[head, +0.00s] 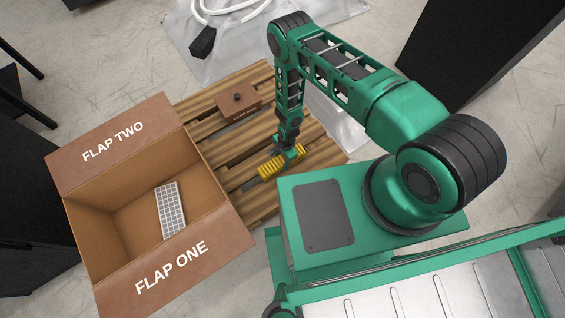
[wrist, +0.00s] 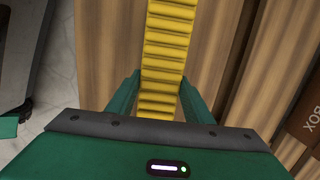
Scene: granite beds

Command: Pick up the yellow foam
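The yellow foam (head: 272,168) is a ridged yellow strip lying on the wooden pallet, near my base. In the wrist view the foam (wrist: 167,45) runs from the top edge down between my fingers. My gripper (head: 291,152) points down at the right end of the foam. In the wrist view my gripper (wrist: 164,95) has its two green fingers apart, one on each side of the foam. I cannot tell whether the fingers touch its sides.
An open cardboard box (head: 98,204) with flaps marked one and two stands at the left, with a grey grid-like piece (head: 171,209) inside. Plastic sheeting and a white hose lie at the back.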

